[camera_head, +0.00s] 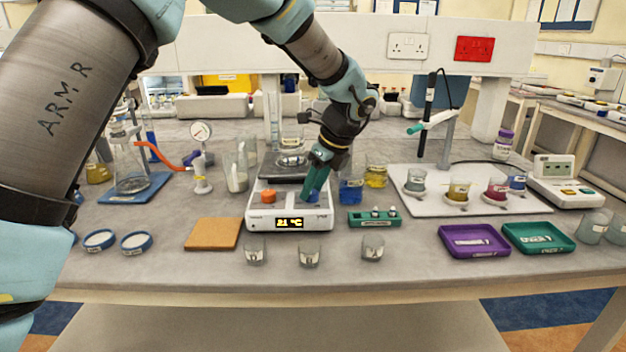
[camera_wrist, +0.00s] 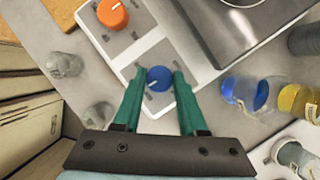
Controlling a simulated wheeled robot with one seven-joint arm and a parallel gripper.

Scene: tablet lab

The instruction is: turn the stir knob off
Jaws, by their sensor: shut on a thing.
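The hotplate stirrer (camera_head: 262,223) stands mid-table, a white unit with a dark top plate and a small lit display (camera_head: 289,223). An orange knob (camera_head: 268,196) sits at its front left, also in the wrist view (camera_wrist: 112,14). A blue knob (camera_wrist: 159,77) sits at its front right; I cannot read which knob is labelled stir. My gripper (camera_wrist: 158,73) has its green fingers on both sides of the blue knob, shut on it. The knob's white mark points toward the lower left in the wrist view. In the head view my gripper (camera_head: 314,190) reaches down, partly hiding this knob.
An orange-brown tile (camera_head: 213,234) lies left of the stirrer. Small glass cups (camera_head: 309,256) stand in front. Blue (camera_head: 350,190) and yellow (camera_head: 376,176) liquid containers and a green rack (camera_head: 375,219) are close on the right.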

